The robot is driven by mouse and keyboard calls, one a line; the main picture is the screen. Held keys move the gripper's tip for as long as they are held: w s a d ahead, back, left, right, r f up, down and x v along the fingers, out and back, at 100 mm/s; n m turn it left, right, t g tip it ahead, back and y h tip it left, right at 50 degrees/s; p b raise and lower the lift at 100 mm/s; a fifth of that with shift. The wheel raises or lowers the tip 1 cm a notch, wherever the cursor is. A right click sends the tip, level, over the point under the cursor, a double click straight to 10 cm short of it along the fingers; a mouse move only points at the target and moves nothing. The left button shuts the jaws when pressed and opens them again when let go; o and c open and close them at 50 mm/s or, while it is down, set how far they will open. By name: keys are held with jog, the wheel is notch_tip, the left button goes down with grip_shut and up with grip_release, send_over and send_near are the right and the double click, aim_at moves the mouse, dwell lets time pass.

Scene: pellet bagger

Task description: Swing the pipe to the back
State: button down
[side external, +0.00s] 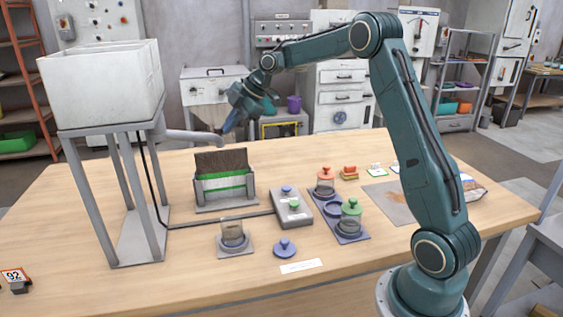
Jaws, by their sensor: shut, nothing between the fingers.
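The pipe (192,137) is a pale grey tube that sticks out to the right from below the white hopper (100,82), above the table. My gripper (223,131) is shut and empty, pointing down and to the left at the pipe's free right end. Its fingertips overlap that end in the picture. I cannot tell whether they touch it.
The hopper's stand (123,170) is at the left. The table's front left is mostly clear.

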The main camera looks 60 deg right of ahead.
jog(key=shift+w+d, duration=0.1)
jog(key=s+d+r, duration=0.3)
jog(key=s+r, duration=0.5)
jog(key=s, duration=0.1)
jog(key=shift+d, duration=0.15)
dwell(0.5)
jog(key=shift+r, duration=0.15)
